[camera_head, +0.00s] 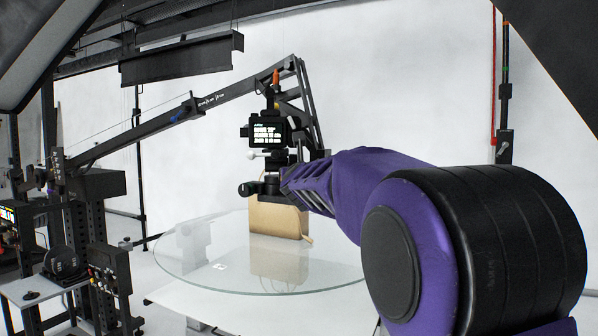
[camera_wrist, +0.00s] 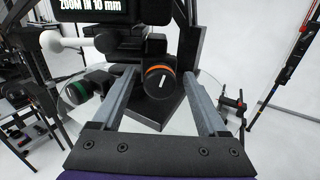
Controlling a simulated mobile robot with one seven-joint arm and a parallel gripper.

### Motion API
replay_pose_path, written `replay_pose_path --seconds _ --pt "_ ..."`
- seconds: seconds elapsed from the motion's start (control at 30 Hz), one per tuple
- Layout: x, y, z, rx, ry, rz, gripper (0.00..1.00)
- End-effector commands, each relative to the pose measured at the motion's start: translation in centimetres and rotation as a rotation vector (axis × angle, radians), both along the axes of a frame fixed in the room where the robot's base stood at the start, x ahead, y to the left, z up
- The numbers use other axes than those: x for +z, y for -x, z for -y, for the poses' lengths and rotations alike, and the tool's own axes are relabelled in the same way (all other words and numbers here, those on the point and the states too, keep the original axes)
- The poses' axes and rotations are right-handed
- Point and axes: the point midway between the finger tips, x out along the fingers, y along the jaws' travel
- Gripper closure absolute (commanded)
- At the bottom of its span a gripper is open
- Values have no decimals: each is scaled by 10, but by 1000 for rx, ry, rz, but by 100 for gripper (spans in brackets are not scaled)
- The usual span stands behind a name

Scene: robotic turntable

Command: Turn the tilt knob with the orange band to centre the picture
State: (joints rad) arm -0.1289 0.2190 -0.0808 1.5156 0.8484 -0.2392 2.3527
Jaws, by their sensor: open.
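The tilt knob with the orange band (camera_wrist: 160,82) shows in the wrist view as a black round knob with a white pointer line on its face, tipped slightly right of upright. My gripper (camera_wrist: 158,73) is open, with one grey finger on each side of the knob. Gaps show between the fingers and the knob. The camera's screen (camera_head: 267,132) is lit with lines of text in the head view. In the wrist view its lower edge (camera_wrist: 117,12) reads "ZOOM IN 10 mm". In the head view my arm hides the orange-banded knob.
A green-banded knob (camera_wrist: 78,92) sits left of my left finger, with a white-tipped handle (camera_wrist: 55,42) above it. A crane arm (camera_head: 150,125) spans from the left. A control stand (camera_head: 105,270) is lower left.

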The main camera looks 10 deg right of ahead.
Motion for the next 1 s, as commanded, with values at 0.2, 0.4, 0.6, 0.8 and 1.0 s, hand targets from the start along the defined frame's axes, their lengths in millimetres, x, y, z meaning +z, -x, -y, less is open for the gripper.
replay_pose_path --seconds 0.2,0.4,0.6,0.8,1.0 --pt "0 0 0 0 0 0 35" --pt "0 0 0 0 0 0 71" --pt "0 0 0 0 0 0 100" --pt "0 0 0 0 10 0 100" --pt "1 0 0 0 72 -8 100"
